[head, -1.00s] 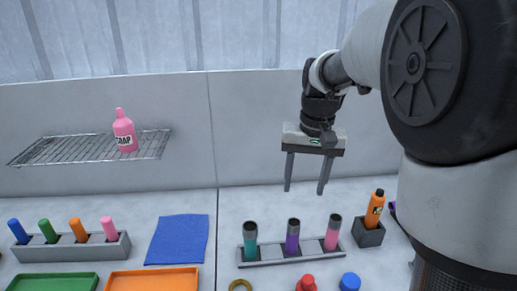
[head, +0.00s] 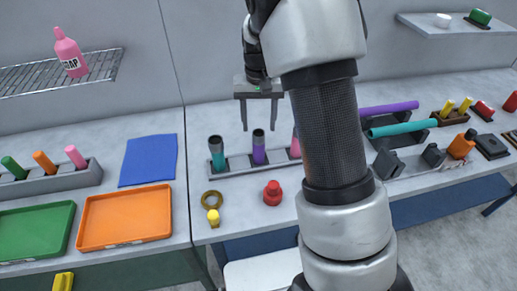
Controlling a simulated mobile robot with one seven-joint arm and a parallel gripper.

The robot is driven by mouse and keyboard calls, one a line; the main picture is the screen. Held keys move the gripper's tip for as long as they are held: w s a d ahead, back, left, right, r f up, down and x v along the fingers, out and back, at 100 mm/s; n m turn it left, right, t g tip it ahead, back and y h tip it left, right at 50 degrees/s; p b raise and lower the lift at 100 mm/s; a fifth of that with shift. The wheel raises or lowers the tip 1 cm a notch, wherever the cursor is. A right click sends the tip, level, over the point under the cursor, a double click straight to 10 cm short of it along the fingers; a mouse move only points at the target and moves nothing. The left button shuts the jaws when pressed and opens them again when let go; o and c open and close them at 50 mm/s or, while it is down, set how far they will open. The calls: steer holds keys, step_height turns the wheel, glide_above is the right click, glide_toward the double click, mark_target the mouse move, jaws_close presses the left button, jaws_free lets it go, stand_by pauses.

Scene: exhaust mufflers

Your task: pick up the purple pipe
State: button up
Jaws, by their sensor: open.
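A long purple pipe (head: 389,108) lies on the right part of the bench, behind a teal pipe (head: 402,129). Its left end is hidden behind my arm. A shorter upright purple cylinder (head: 259,153) with a dark top stands in a grey rack (head: 234,168), between a teal cylinder (head: 217,153) and a pink one (head: 295,147) partly hidden by my arm. My gripper (head: 259,127) is open and empty, fingers pointing down. In the picture its fingers straddle the top of the upright purple cylinder; I cannot tell the depth between them. The long pipe is well to its right.
Orange (head: 127,217) and green (head: 35,232) trays and a blue cloth (head: 149,160) lie at left. A red knob (head: 272,193) and a brass ring (head: 212,199) lie before the rack. Dark blocks, an orange bottle (head: 461,146) and small cylinders crowd the right. Shelves hang on the wall.

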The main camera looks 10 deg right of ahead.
mark_target(259, 132)
steer(key=shift+s+a+f, duration=0.1)
steer(key=shift+s+f, duration=0.05)
steer(key=shift+f, duration=1.4)
steer(key=shift+s+f, duration=0.1)
steer(key=shift+f, duration=1.4)
steer(key=shift+c, duration=0.4)
steer(key=c, duration=1)
